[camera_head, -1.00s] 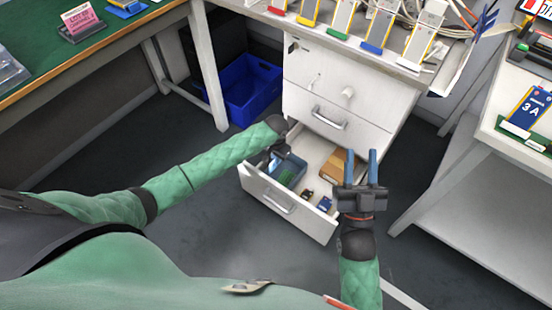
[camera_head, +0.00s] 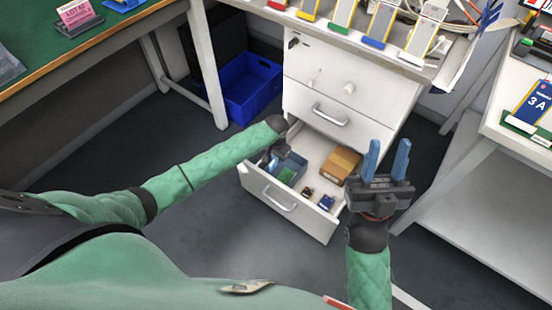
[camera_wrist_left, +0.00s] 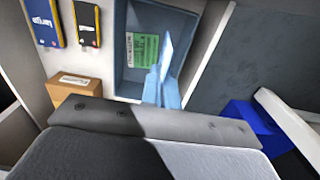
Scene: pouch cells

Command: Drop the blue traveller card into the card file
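I cannot tell for sure which thing is the traveller card. A blue flat item (camera_head: 122,4) lies at the back of the green bench on the left, cut by the frame edge. No thing is clearly readable as the card file. My left gripper (camera_head: 276,158) reaches into the open drawer over a grey-blue bin (camera_head: 300,163). In the left wrist view its blue fingers (camera_wrist_left: 166,72) are over that bin, which has a green label inside; their gap is unclear. My right gripper (camera_head: 388,146) is open and empty, fingers up, to the right of the drawer.
The open drawer (camera_head: 310,222) also holds a brown box (camera_head: 340,165) and small blue packs (camera_head: 326,202). A pink card (camera_head: 78,17) stands on the left bench. A blue "3 A" piece (camera_head: 534,101) rests on the right table. A blue crate (camera_head: 250,88) is on the floor.

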